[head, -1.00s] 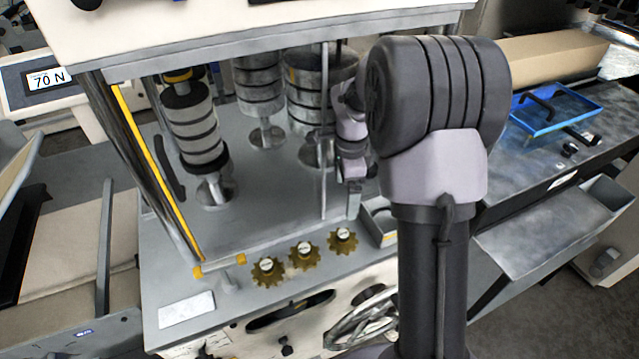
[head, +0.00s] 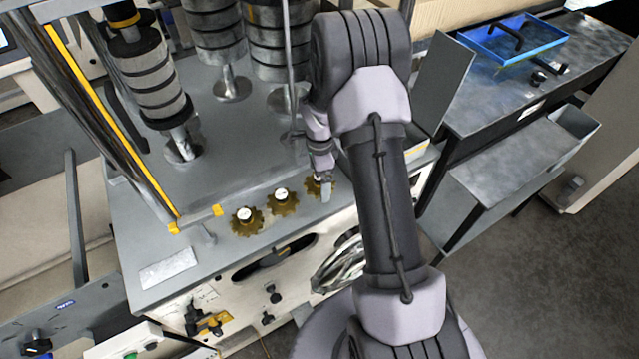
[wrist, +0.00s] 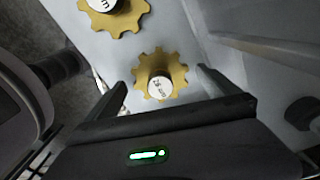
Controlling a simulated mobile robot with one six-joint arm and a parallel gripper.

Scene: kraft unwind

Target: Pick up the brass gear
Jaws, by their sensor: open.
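Three brass gears with white labelled hubs sit in a row on the grey deck near its front edge: a left gear (head: 247,221), a middle gear (head: 282,203) and a right gear (head: 312,187). My gripper (head: 325,187) is at the right gear and partly hides it. In the wrist view my open gripper (wrist: 163,88) has one brass gear (wrist: 160,74) between and slightly beyond its fingertips, with visible gaps on both sides. A second brass gear (wrist: 114,14) shows at the top left of that view. The gripper's exact height above the gear is unclear.
Upright rollers (head: 150,80) stand behind the gears. A thin vertical rod (head: 288,70) rises close to my gripper. A yellow-striped post (head: 110,125) stands at the left. A blue tray (head: 512,40) lies on a bench at the right.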

